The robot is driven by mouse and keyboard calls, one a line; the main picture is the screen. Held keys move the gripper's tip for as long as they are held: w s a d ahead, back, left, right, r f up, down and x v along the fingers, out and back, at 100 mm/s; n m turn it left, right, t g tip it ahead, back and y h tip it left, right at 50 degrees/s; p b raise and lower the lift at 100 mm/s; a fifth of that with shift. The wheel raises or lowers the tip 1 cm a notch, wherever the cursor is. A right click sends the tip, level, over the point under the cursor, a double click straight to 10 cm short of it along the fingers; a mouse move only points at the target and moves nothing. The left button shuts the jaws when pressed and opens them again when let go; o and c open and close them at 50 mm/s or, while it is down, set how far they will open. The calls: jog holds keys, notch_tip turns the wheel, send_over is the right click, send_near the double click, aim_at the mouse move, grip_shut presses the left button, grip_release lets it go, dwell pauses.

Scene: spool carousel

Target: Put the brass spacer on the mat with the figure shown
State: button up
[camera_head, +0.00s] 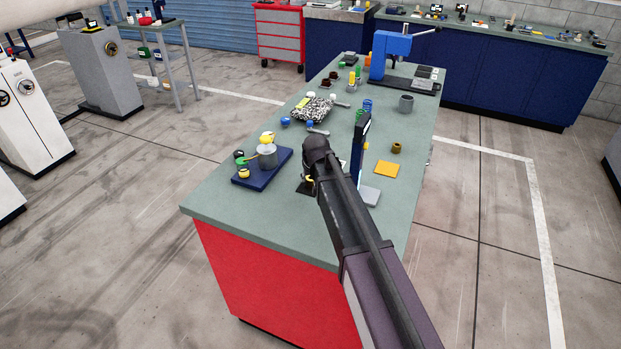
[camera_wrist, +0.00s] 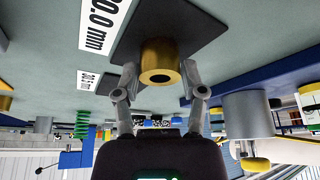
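The brass spacer (camera_wrist: 160,63) is a short cylinder with a hole in its end. In the wrist view it stands between the two fingers of my gripper (camera_wrist: 159,80), which appear to touch its sides. Behind it is a dark square mat (camera_wrist: 205,22); the spacer's far end appears to be at the mat, but a small gap cannot be ruled out. Beside this mat is a white label (camera_wrist: 105,20) ending in "0.0 mm", its first digit partly cut off. A smaller label (camera_wrist: 97,81) seems to read "30.5 mm". In the head view my gripper (camera_head: 307,183) is largely hidden by my arm.
A blue base (camera_head: 252,181) with a grey cylinder stands left. The bench's near left corner is clear.

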jog(key=shift+o, duration=1.2)
jog(key=shift+r, duration=0.25)
jog(key=p+v, duration=1.1)
jog(key=shift+s+r, duration=0.2)
jog(key=shift+r, duration=0.2)
jog(key=s+d+f+m+g+h, duration=0.1)
jog(key=s+d+g, duration=0.3)
jog(key=s+d, duration=1.7)
jog(key=shift+s+d+f+m, duration=0.25)
jog(key=shift+s+m, duration=0.15)
jog(key=shift+m, duration=0.5)
